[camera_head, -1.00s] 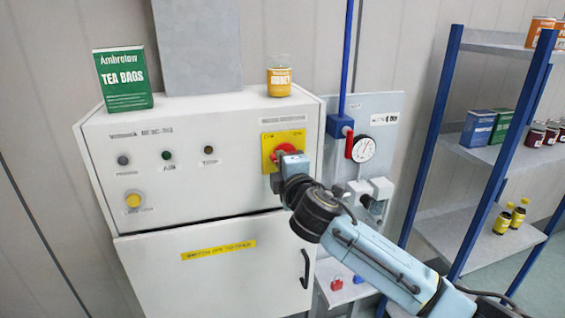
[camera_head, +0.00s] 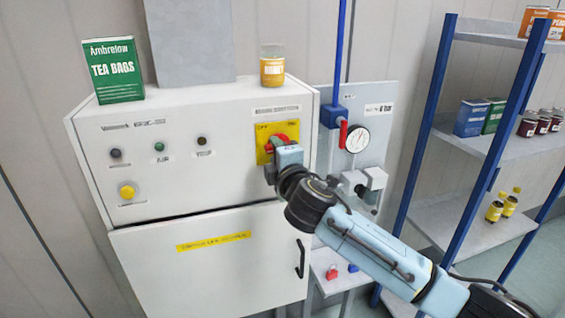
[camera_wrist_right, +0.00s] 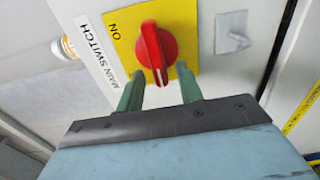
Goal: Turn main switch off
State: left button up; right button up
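The main switch is a red rotary knob (camera_wrist_right: 155,50) on a yellow plate (camera_wrist_right: 190,45) marked ON, with a "MAIN SWITCH" label beside it in the right wrist view. In the head view the yellow plate (camera_head: 263,145) is on the upper right of a white cabinet front, and the knob is partly hidden by my right gripper (camera_head: 284,150). In the right wrist view my right gripper (camera_wrist_right: 159,78) is open, its green fingers on either side of the knob's lower end with visible gaps. My left gripper is not in view.
The white cabinet (camera_head: 200,230) has several buttons and a door handle (camera_head: 300,258). A tea box (camera_head: 113,70) and honey jar (camera_head: 272,66) stand on top. Right of it are a gauge panel (camera_head: 357,138) with a red-handled valve and a blue-framed shelf (camera_head: 440,130).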

jog(key=b+v, duration=0.2)
jog(key=v, duration=1.1)
jog(key=shift+d, duration=0.1)
